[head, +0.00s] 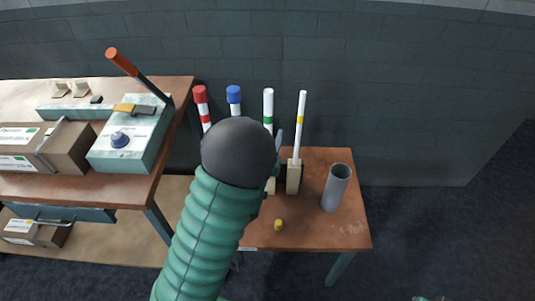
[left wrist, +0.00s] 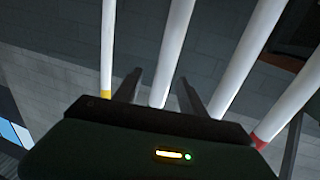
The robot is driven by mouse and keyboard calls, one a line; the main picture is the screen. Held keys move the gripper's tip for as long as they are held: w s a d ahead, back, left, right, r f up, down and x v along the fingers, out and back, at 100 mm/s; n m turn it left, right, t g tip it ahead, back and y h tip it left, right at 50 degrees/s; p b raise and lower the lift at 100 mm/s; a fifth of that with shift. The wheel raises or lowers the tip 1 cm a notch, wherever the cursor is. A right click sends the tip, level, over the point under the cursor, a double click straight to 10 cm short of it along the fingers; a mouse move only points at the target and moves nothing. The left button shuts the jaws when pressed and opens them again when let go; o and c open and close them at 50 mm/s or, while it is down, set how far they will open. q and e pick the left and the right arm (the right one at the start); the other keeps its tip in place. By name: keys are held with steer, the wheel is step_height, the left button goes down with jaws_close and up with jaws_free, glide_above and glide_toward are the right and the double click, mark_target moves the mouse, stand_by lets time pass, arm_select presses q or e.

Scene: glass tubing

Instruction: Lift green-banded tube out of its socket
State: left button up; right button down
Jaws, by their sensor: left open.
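The green-banded tube (head: 268,104) is white and stands upright in the head view, its lower part hidden behind my left arm. My left gripper (head: 275,150) is mostly hidden by my dark wrist, with one finger showing beside the tube. In the left wrist view the two fingers (left wrist: 158,92) are apart. A white tube (left wrist: 172,50) runs between them in the picture; from the tube order it seems to be the green-banded one, with its band not visible. Whether the fingers touch it I cannot tell. Its socket is largely hidden. My right gripper is not in view.
The yellow-banded tube (head: 300,120) stands close on the right in a tan block (head: 294,176). Blue-topped (head: 234,95) and red-topped (head: 200,95) tubes stand left. A grey cylinder (head: 336,187) and small yellow piece (head: 278,225) are on the brown table (head: 320,235).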

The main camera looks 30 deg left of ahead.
arm_select(q)
steer(key=x, duration=0.5)
steer(key=shift+s+r, duration=0.1)
steer(key=shift+r, duration=0.25)
steer(key=shift+a, duration=0.15)
jaws_close()
stand_by(0.8)
